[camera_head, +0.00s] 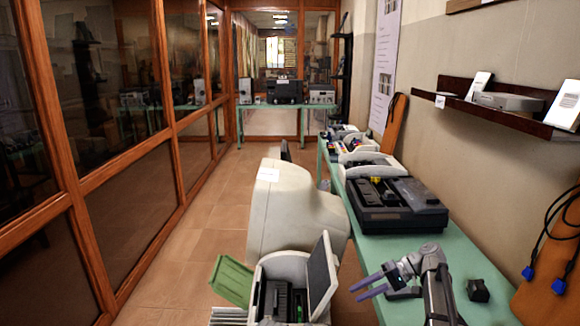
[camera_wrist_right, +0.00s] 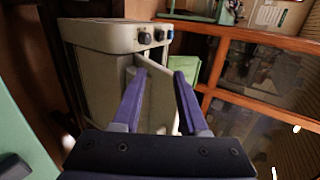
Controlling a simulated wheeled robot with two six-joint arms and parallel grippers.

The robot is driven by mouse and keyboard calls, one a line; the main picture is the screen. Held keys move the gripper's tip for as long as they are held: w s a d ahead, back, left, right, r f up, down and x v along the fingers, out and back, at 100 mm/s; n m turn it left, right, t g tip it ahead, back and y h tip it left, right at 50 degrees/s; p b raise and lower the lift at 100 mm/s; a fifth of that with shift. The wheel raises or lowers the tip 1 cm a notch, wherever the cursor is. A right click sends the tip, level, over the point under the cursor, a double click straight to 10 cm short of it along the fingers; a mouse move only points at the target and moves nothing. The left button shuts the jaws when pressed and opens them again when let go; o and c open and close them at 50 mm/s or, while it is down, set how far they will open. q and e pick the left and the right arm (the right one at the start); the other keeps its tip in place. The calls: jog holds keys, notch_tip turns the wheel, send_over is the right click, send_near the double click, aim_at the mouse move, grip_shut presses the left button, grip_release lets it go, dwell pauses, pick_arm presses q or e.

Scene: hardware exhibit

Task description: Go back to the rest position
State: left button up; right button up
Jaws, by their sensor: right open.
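My right gripper (camera_head: 369,287) reaches in from the lower right in the head view, above the front edge of the green table. Its two purple fingers point left and are apart, with nothing between them. In the right wrist view the open fingers (camera_wrist_right: 158,98) point at a beige machine (camera_wrist_right: 105,38) with dark knobs, which is beyond the fingertips. My left gripper is not in view.
The green table (camera_head: 470,262) runs along the right wall with a black device (camera_head: 385,210) on it. A large beige case (camera_head: 290,215) and an open machine with a green flap (camera_head: 232,280) stand left of the table. Tiled floor (camera_head: 200,215) is clear beside the glass partition.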

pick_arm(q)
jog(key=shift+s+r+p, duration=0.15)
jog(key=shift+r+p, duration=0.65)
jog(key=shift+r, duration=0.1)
pick_arm(e)
jog(key=s+a+f+n+h, duration=0.1)
jog(key=s+a+f+h, duration=0.2)
jog(key=s, duration=0.5)
jog(key=s+a+f+n+h, duration=0.1)
jog(key=s+a+f+h, duration=0.1)
jog(key=s+a+h, duration=0.3)
jog(key=s+a+f+n+h, duration=0.1)
jog(key=s+a+f+h, duration=0.2)
jog(key=s, duration=0.8)
jog(key=a+h, duration=0.2)
jog(key=a, duration=0.1)
jog(key=shift+s+a+f+n, duration=0.25)
jog(key=shift+a+f+n, duration=0.05)
jog(key=shift+a, duration=0.05)
